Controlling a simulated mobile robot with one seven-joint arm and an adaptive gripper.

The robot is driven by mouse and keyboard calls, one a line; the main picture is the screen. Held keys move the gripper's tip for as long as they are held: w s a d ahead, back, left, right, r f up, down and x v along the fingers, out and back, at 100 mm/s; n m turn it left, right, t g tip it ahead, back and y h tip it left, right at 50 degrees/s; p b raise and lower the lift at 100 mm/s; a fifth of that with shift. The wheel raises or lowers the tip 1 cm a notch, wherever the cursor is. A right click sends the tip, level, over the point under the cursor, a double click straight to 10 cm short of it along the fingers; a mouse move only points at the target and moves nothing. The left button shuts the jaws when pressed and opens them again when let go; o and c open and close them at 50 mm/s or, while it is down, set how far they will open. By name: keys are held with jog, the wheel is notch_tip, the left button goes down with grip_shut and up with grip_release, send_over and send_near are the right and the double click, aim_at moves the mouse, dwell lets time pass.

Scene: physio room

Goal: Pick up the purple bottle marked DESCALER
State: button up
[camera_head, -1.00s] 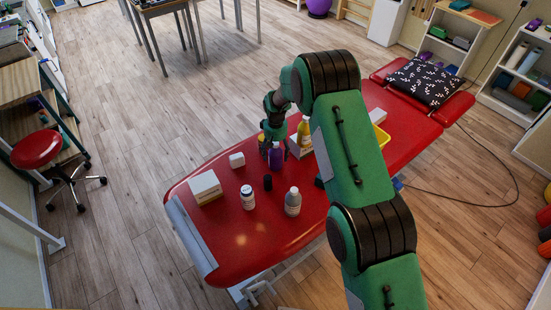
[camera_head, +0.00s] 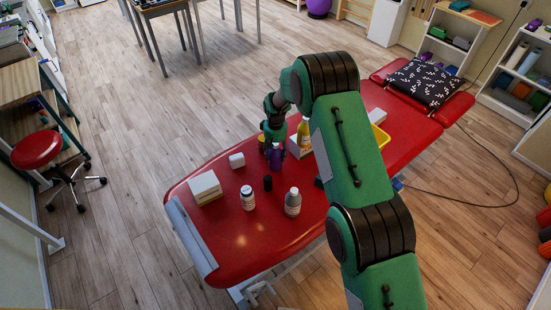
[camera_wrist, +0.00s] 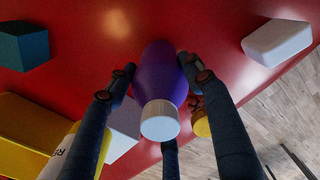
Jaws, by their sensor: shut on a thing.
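The purple bottle (camera_head: 275,160) with a white cap stands on the red treatment table (camera_head: 240,239), partly hidden by my gripper. In the wrist view the purple bottle (camera_wrist: 158,72) is between my fingers, its white cap (camera_wrist: 160,121) toward the camera. No marking is readable on it. My gripper (camera_wrist: 157,75) is shut on the bottle, with a finger on each side and another finger below in the picture. In the head view my gripper (camera_head: 274,146) reaches down over the bottle. I cannot tell any gap between bottle and table.
A yellow bottle (camera_head: 303,128) and a white box stand close right of my gripper. A white block (camera_head: 237,160), white carton (camera_head: 205,187), dark cylinder (camera_head: 268,183), white bottle (camera_head: 248,198) and grey bottle (camera_head: 292,202) stand nearby. The table's front end is clear.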

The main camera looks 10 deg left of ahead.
aim_at(276, 148)
jog(key=shift+r, duration=0.15)
jog(key=shift+c, duration=0.4)
jog(key=shift+w+r, duration=0.1)
jog(key=shift+r, duration=1.7)
jog(key=s+d, duration=0.3)
jog(key=s, duration=0.4)
jog(key=s+d+r+p, duration=0.1)
jog(key=s+d, duration=0.2)
jog(key=s, duration=0.5)
jog(key=shift+r, duration=0.1)
